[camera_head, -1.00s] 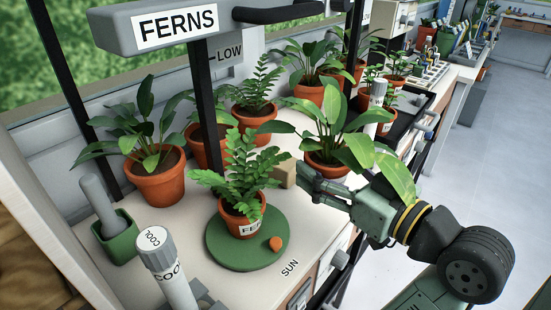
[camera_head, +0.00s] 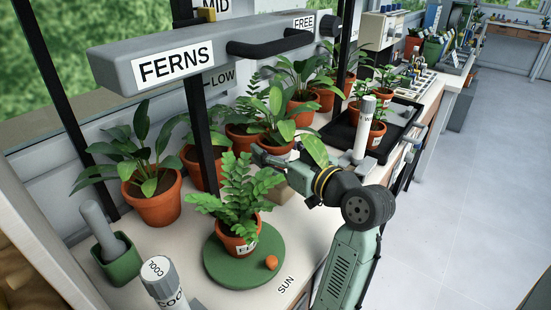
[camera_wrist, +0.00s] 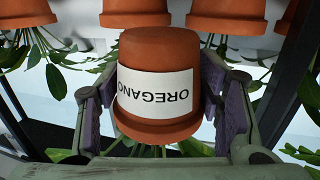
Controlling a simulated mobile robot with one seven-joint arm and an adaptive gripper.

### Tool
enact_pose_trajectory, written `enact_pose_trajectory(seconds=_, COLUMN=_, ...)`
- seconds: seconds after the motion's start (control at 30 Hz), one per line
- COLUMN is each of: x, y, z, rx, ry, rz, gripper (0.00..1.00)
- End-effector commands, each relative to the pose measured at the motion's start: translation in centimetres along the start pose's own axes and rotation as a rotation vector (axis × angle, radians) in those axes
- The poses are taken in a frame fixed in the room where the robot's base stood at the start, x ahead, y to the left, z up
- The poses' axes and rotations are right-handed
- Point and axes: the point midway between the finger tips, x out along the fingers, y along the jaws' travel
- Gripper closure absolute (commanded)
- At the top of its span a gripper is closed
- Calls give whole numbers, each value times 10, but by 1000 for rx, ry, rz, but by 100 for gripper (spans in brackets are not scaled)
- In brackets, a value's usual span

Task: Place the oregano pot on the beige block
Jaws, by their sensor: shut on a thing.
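The oregano pot is an orange terracotta pot with a white OREGANO label, seen upside down in the wrist view (camera_wrist: 155,95). It sits between the purple pads of my gripper (camera_wrist: 158,108), which is shut on it. In the head view my gripper (camera_head: 275,158) is at the middle of the bench, with the held leafy plant rising above it; the held pot is partly hidden there. The beige block (camera_head: 281,193) shows just below my gripper in the picture, partly covered by it. Whether the pot touches the block cannot be seen.
A fern pot (camera_head: 236,243) stands on a round green mat (camera_head: 220,270) in front, with a small orange object (camera_head: 271,263). Other potted plants line the back. A grey FERNS bar (camera_head: 200,55) hangs above. A white post (camera_head: 364,130) and a black tray (camera_head: 398,130) are to the right.

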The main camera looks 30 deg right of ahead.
Motion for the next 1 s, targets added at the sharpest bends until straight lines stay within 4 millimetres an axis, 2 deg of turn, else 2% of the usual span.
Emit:
enact_pose_trajectory(seconds=0.1, x=0, y=0, z=17, rx=8, ry=-4, rz=0, gripper=71)
enact_pose_trajectory(seconds=0.23, x=1, y=0, z=30, rx=4, ry=-2, rz=1, gripper=71)
enact_pose_trajectory(seconds=0.67, x=1, y=0, z=38, rx=1, ry=-1, rz=0, gripper=71)
enact_pose_trajectory(seconds=0.7, x=1, y=0, z=36, rx=2, ry=-1, rz=0, gripper=38)
enact_pose_trajectory(seconds=1.0, x=1, y=0, z=36, rx=2, ry=-1, rz=0, gripper=20)
